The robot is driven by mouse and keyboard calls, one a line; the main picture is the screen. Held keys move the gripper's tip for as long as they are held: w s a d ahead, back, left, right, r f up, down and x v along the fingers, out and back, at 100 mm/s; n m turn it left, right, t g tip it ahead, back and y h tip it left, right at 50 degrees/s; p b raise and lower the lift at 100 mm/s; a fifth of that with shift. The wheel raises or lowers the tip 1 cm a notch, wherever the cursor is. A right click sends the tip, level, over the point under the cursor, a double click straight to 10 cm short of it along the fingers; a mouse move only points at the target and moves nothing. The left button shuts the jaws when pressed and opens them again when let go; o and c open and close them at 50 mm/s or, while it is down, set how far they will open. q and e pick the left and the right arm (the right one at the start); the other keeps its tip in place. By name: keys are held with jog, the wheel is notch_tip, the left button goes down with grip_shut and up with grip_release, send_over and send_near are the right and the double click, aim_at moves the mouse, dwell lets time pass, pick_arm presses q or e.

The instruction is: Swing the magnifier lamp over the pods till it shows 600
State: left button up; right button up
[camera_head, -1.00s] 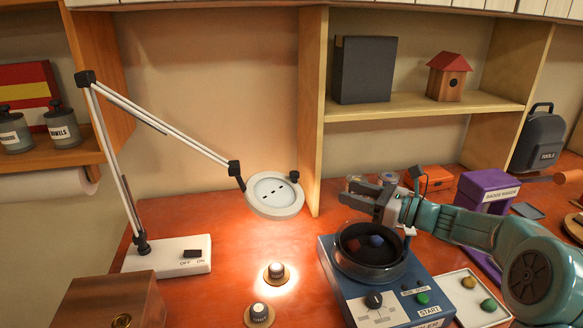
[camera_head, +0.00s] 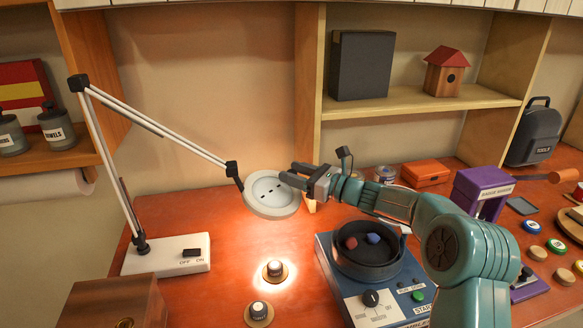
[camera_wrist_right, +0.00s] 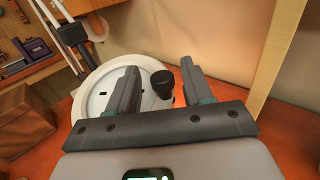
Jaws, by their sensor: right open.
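The magnifier lamp's white round head (camera_head: 272,213) hangs at the end of its jointed arm (camera_head: 160,130), which rises from a white base (camera_head: 165,257) with an off/on switch. Two small round pods, one lit (camera_head: 274,269) and one nearer (camera_head: 258,311), sit on the bench below the head. My right gripper (camera_head: 291,174) is open at the head's right edge. In the wrist view, its fingers stand either side of the head's dark knob (camera_wrist_right: 162,83); whether they touch it I cannot tell. No number is legible. My left gripper is not in view.
A blue machine (camera_head: 372,300) with a dark bowl holding a red and a blue piece stands right of the pods, below my right arm. A wooden box (camera_head: 110,303) is at front left. A shelf post (camera_head: 308,110) rises behind the lamp head.

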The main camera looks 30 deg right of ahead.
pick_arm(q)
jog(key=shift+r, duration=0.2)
pick_arm(e)
jog(key=shift+w+a, duration=0.25)
jog(key=shift+w, duration=0.3)
